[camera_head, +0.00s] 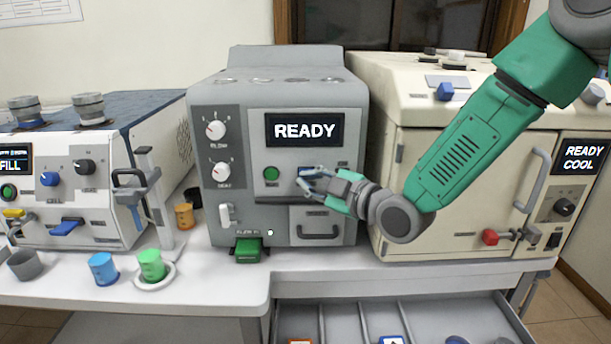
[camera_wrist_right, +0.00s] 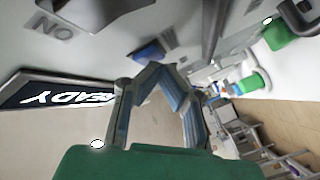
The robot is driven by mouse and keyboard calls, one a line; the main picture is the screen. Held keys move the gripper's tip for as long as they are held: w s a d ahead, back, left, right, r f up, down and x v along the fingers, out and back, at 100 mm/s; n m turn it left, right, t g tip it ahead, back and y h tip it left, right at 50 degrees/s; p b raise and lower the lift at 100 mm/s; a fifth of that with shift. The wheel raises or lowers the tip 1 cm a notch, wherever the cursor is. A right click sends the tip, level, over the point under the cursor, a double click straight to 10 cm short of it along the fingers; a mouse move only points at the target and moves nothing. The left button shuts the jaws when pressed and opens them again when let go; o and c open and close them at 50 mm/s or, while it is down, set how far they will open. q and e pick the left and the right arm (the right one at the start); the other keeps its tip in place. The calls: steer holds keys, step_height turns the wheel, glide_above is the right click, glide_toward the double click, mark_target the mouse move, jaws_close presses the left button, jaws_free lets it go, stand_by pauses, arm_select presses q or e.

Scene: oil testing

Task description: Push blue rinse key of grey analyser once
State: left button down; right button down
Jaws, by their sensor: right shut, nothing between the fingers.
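The grey analyser (camera_head: 281,100) stands in the middle of the bench, with READY on its dark screen (camera_head: 304,130). Its blue rinse key (camera_head: 307,171) is on the front panel below the screen, partly hidden by my right gripper. My right gripper (camera_head: 303,181) is in front of the panel, its fingers shut and empty, pointing at the key. In the right wrist view the blue key (camera_wrist_right: 148,52) shows just beyond the fingertips (camera_wrist_right: 156,69). I cannot tell whether they touch it. My left gripper is in neither view.
A green button (camera_head: 271,173) is left of the key, and a drawer handle (camera_head: 318,231) is below. A cream oven (camera_head: 460,180) stands close on the right and a white machine (camera_head: 85,180) on the left. Blue (camera_head: 102,268) and green (camera_head: 151,265) cups stand at the front left.

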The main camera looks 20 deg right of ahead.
steer(key=shift+w+d, duration=0.1)
steer(key=shift+w, duration=0.15)
steer(key=shift+s, duration=0.15)
stand_by(0.5)
steer(key=shift+s+a, duration=0.3)
steer(key=shift+s, duration=0.3)
steer(key=shift+s+a+b, duration=0.15)
steer(key=shift+s+a, duration=0.1)
steer(key=shift+s, duration=0.55)
steer(key=shift+s+a+b, duration=0.15)
steer(key=shift+s+a, duration=0.1)
steer(key=shift+s, duration=0.55)
steer(key=shift+s+a+b, duration=0.15)
steer(key=shift+s+a, duration=0.1)
steer(key=shift+s, duration=0.55)
